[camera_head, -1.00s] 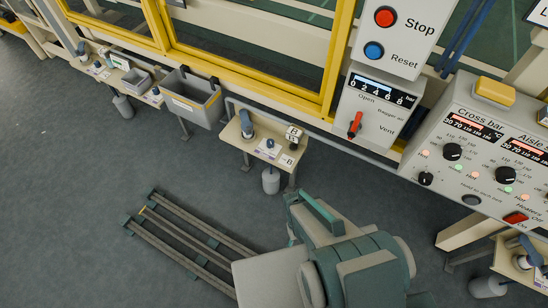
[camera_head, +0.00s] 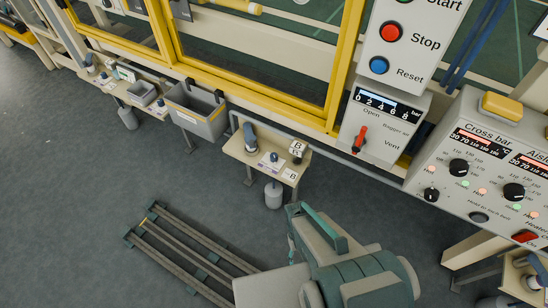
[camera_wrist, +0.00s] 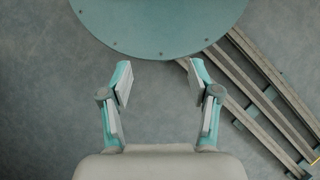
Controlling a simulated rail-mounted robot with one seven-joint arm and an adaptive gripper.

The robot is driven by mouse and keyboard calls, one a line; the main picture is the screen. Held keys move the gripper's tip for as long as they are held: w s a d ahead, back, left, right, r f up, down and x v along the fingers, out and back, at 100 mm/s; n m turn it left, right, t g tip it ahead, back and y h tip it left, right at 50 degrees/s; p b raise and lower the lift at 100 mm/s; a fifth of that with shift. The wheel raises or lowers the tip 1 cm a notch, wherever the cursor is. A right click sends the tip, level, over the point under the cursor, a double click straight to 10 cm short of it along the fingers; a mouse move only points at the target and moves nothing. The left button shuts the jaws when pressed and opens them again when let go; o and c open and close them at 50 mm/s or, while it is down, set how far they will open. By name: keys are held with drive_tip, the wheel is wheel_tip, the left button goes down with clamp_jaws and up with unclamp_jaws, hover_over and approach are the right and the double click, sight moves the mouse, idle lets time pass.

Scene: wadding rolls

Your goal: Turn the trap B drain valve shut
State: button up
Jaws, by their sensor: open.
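A grey bottle (camera_head: 273,195) hangs below the shelf. My gripper (camera_wrist: 161,78) is open and empty in the wrist view, above bare floor and apart from the station. In the head view my arm is below the station.
A grey bin (camera_head: 197,115) hangs left of the station, with another trap shelf (camera_head: 150,108) beyond. A control box with a red lever (camera_head: 360,139) and a heater panel (camera_head: 490,160) stand at right. Floor rails (camera_head: 185,255) lie at lower left. Open floor surrounds them.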

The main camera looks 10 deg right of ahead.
drive_tip(key=w+f+t+b, duration=0.1)
drive_tip(key=w+t+b, duration=0.15)
drive_tip(key=w, duration=0.85)
drive_tip(key=n+t+b, duration=0.3)
drive_tip(key=t+b, duration=0.1)
drive_tip(key=b, duration=0.4)
approach(274, 156)
drive_tip(key=shift+g, duration=0.25)
drive_tip(key=s+f, duration=0.7)
drive_tip(key=shift+a+f, duration=0.1)
drive_tip(key=w+r+n+b, duration=0.1)
drive_tip(key=w+r+n, duration=0.2)
drive_tip(key=w+r, duration=0.5)
drive_tip(key=shift+n, duration=0.8)
drive_tip(key=f, duration=0.5)
drive_tip(key=f+b, duration=0.1)
drive_tip(key=f, duration=0.5)
drive_tip(key=shift+s, duration=0.2)
drive_tip(key=c, duration=1.2)
